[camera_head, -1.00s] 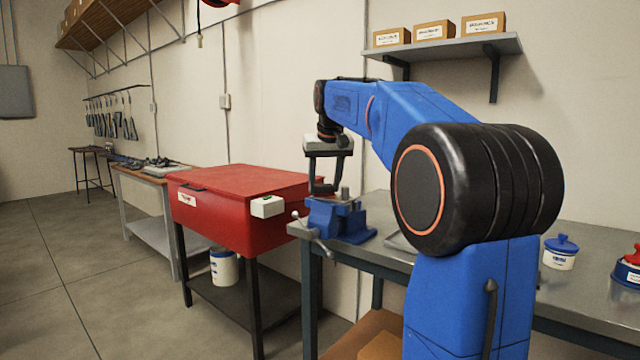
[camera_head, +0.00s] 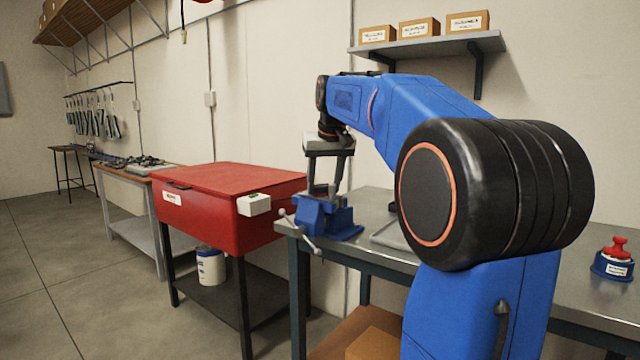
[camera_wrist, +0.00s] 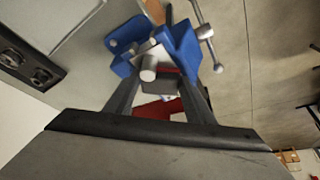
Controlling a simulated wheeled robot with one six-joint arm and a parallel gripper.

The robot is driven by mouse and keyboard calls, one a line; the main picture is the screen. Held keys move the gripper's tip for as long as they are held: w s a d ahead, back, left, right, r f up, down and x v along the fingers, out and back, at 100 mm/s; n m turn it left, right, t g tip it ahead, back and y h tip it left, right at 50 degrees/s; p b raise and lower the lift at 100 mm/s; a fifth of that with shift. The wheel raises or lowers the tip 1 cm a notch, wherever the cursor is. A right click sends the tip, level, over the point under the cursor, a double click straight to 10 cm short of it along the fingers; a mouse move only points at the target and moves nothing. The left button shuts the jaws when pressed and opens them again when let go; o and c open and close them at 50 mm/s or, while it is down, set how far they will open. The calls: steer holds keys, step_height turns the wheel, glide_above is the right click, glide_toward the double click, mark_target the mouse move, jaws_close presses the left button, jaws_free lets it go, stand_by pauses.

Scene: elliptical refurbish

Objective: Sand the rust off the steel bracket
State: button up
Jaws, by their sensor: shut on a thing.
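My gripper (camera_head: 321,188) is just above the blue vise (camera_head: 330,220) at the bench's left end. In the wrist view, its two fingers (camera_wrist: 162,84) close on a small dark grey block (camera_wrist: 160,87) with a reddish edge. The block is beside the vise (camera_wrist: 180,42), close to a pale metal cylinder (camera_wrist: 148,70) at the jaws. I cannot tell whether the block touches anything. The steel bracket is not clearly distinguishable; the gripper and block hide part of the jaw area.
A red lidded tank (camera_head: 225,195) on legs stands left of the steel bench (camera_head: 375,200). The vise handle (camera_head: 300,232) sticks out at the bench's front left. A blue container with a red top (camera_head: 614,258) sits far right. A shelf with boxes (camera_head: 430,43) hangs above.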

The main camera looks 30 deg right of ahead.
mark_target(316, 185)
steer(key=shift+s+d, duration=0.15)
steer(key=shift+s, duration=0.05)
steer(key=shift+w, duration=0.6)
steer(key=shift+c, duration=0.2)
steer(key=shift+w+a+r, duration=0.1)
steer(key=shift+w+a, duration=0.2)
steer(key=shift+w, duration=0.25)
steer(key=shift+w+a+r, duration=0.1)
steer(key=shift+w+a, duration=0.15)
steer(key=shift+w, duration=0.25)
steer(key=shift+w+a+f, duration=0.1)
steer(key=shift+w+a, duration=0.15)
steer(key=shift+w, duration=0.35)
steer(key=shift+w+a+f, duration=0.1)
steer(key=shift+w+a, duration=0.1)
steer(key=shift+w, duration=0.45)
steer(key=shift+w+a, duration=0.25)
steer(key=shift+w, duration=0.35)
steer(key=shift+r, duration=3)
steer(key=shift+r, duration=0.15)
